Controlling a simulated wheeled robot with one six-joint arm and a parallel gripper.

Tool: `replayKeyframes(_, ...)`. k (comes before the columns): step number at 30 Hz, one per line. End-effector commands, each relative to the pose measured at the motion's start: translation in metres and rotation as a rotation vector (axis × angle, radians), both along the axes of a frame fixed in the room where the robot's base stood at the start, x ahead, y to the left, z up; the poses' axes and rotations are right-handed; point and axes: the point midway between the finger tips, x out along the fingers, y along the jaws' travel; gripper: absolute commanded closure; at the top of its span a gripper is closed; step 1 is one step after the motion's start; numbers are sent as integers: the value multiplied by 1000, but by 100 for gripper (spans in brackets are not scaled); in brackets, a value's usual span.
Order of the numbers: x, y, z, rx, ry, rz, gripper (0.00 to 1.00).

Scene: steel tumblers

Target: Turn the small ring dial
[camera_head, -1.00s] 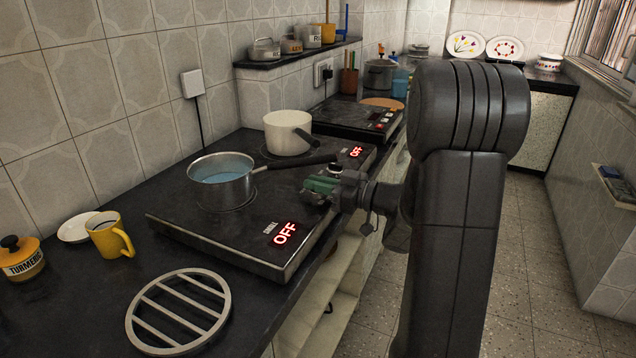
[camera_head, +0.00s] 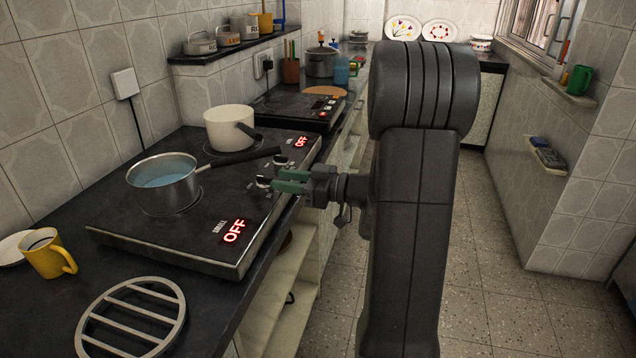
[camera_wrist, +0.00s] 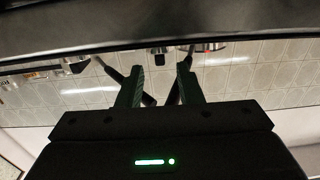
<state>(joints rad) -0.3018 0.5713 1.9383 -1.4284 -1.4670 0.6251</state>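The near cooktop (camera_head: 150,235) has a red OFF display (camera_head: 233,230) at its near front corner, with a label that seems to read SMALL. A small silvery dial (camera_head: 263,183) is on the front strip, just left of my green fingertips. Another dial (camera_head: 281,161) is beyond it. My gripper (camera_head: 285,181) is at the cooktop's front edge; I cannot tell whether it touches the near dial. In the wrist view its two fingers (camera_wrist: 160,72) are apart with nothing held between them.
A steel pan of bluish liquid (camera_head: 165,185) stands on the near burner, its black handle (camera_head: 245,156) reaching over toward the dials. A cream pot (camera_head: 228,126) stands behind. A metal trivet (camera_head: 130,320) and yellow mug (camera_head: 47,254) are on the counter. Floor is clear at right.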

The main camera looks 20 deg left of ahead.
Motion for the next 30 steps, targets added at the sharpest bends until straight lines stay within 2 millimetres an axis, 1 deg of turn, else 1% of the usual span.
replayKeyframes(1,3,-10,1,0,0,-5,67)
replayKeyframes(6,6,-40,1,0,-1,-4,67)
replayKeyframes(9,8,-55,1,0,0,-3,67)
replayKeyframes(13,10,-70,1,1,0,-2,67)
replayKeyframes(19,10,-81,0,0,0,1,67)
replayKeyframes(30,10,-82,0,0,-1,1,67)
